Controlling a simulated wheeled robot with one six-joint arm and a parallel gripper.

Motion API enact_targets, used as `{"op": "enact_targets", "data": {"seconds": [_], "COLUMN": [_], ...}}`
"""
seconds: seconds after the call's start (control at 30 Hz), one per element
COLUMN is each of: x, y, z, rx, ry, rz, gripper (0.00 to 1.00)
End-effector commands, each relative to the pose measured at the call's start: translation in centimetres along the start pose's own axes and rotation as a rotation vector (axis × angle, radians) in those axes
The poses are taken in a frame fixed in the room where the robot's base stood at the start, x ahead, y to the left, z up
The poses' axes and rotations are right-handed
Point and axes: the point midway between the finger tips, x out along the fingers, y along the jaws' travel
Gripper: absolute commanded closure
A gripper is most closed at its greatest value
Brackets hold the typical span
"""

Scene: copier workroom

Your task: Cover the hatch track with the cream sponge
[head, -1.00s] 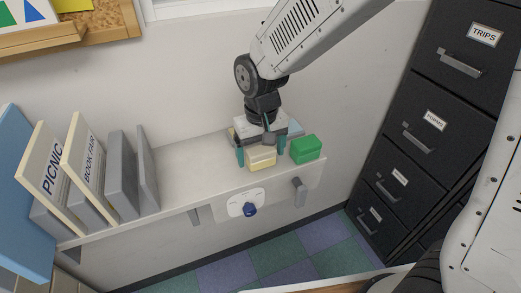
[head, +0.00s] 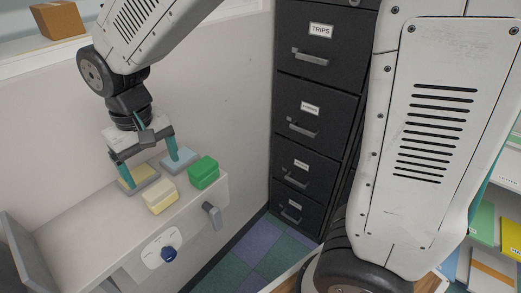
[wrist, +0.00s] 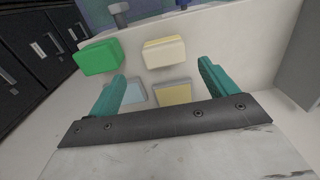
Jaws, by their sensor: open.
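The cream sponge (head: 160,196) lies on the pale shelf, near its front edge. It also shows in the wrist view (wrist: 164,53), beyond my fingertips. My gripper (head: 153,177) is open and empty, its two teal fingers pointing down behind the sponge and apart from it. In the wrist view the fingers (wrist: 160,72) stand wide apart, with a yellow-topped grey pad (wrist: 173,94) and a light blue pad (wrist: 135,95) seen between them. I cannot make out which part is the hatch track.
A green block (head: 203,172) sits right of the cream sponge. A lever (head: 212,216) and a white plate with a blue knob (head: 168,254) are on the shelf's front. Dark filing cabinets (head: 313,103) stand to the right. The shelf's left part (head: 75,232) is clear.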

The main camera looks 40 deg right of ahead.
Motion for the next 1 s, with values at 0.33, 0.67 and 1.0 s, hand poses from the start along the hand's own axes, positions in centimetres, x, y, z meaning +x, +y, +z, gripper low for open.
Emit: {"op": "enact_targets", "data": {"seconds": [0.33,0.67,1.0], "x": [-6.4,-7.1,-6.8], "y": [10.1,13.9,14.0], "z": [11.2,22.2,23.9], "rx": [0.144,0.259,0.275], "ry": [0.065,0.108,0.111], "rz": [-0.001,0.016,0.019], "gripper": [0.15,0.15,0.15]}}
